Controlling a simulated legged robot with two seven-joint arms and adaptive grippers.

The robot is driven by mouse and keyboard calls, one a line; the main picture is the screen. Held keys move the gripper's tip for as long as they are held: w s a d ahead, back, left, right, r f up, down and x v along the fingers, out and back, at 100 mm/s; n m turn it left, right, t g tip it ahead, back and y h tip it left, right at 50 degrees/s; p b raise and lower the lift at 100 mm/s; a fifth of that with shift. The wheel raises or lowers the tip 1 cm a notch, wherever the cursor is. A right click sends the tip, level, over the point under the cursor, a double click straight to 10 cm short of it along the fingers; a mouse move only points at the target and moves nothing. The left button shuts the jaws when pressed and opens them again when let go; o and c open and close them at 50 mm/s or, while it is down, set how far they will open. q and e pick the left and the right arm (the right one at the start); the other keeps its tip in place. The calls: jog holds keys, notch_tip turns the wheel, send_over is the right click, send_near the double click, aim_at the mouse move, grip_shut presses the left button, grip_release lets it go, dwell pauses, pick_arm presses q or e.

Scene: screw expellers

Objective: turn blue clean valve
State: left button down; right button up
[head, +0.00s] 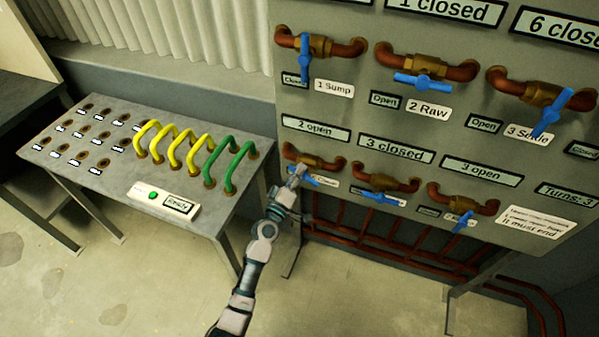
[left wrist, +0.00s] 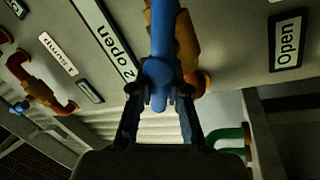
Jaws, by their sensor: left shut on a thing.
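The lower-left valve (head: 308,160) on the upright panel has a brass body on a copper pipe and a blue handle. In the left wrist view the blue handle (left wrist: 163,35) runs down between the fingers of my left gripper (left wrist: 158,100), which is shut on its hub end. In the head view my left gripper (head: 297,174) reaches up to this valve and covers part of its handle. The sign above (head: 315,129) reads "2 open". The small labels below the valve are partly hidden and too small to read. My right gripper is not in view.
Close on the right are two more lower valves with blue handles (head: 381,196) (head: 464,221). Three upper valves, Sump (head: 305,57), Raw (head: 424,82) and a third (head: 550,113), sit above. A grey table (head: 110,185) with yellow and green hoses stands left.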

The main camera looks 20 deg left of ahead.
pick_arm(q)
jog(key=shift+a, duration=0.1)
jog(key=c, duration=1.1)
grip_release()
jog(key=shift+a+f, duration=0.1)
jog(key=v, duration=1.2)
jog(key=shift+f, duration=0.1)
jog(key=shift+s, duration=0.1)
jog(key=shift+s+a, duration=0.15)
jog(key=shift+s, duration=3.75)
